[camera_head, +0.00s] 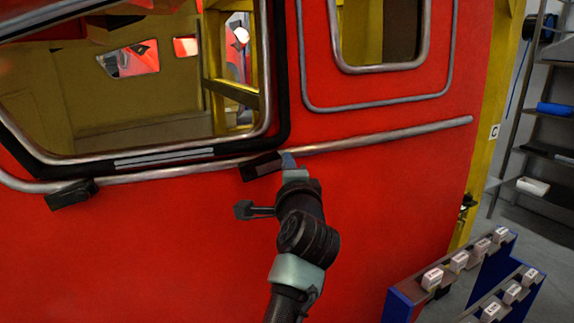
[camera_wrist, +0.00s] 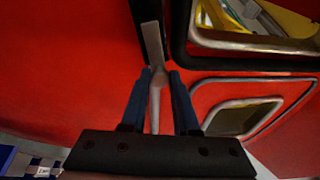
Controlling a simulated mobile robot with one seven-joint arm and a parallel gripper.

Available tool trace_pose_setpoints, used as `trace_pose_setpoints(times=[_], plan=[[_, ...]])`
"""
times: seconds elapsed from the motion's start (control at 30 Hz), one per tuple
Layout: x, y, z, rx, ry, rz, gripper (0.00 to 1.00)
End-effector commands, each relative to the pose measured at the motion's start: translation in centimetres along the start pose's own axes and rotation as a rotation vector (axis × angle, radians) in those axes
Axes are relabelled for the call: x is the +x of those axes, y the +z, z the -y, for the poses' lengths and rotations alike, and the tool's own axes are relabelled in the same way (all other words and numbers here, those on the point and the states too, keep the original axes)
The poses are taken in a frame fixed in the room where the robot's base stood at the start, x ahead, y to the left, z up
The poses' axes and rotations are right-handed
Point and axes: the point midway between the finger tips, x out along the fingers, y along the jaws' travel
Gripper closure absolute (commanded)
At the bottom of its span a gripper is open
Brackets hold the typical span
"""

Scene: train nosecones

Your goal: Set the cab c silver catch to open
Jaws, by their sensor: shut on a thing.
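In the wrist view a silver bar (camera_wrist: 152,45), which looks like the silver catch, lies against a dark block and runs down to my fingertips. My gripper (camera_wrist: 159,76) is shut on its lower end, with one blue finger on each side. In the head view my gripper (camera_head: 288,160) is at the red cab (camera_head: 390,200) wall, just under the silver rail and beside the right black block (camera_head: 262,166). The gripper hides most of the catch there. A white sign with the letter C (camera_head: 494,131) is on the yellow post at right.
The large windscreen (camera_head: 150,95) is above left of my gripper and a smaller side window (camera_head: 380,35) above right. Another black block (camera_head: 70,195) is on the left. A blue rack (camera_head: 400,305) with several white labelled blocks stands at lower right. Shelving (camera_head: 550,110) is behind it.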

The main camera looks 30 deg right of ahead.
Motion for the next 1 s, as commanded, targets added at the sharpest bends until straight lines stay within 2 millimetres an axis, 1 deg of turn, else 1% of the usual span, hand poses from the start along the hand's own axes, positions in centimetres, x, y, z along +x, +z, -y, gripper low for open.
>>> trace_pose_setpoints(times=[0.47,0.5,0.67,1.0], plan=[[-0.01,-0.06,-0.14,0.016,0.003,-0.002,1.00],[-0.01,-0.06,-0.14,0.016,0.003,-0.002,0.69],[0.00,-0.04,-0.14,0.015,0.003,-0.002,0.41],[-0.16,-0.01,-0.13,0.014,0.002,-0.002,0.41]])
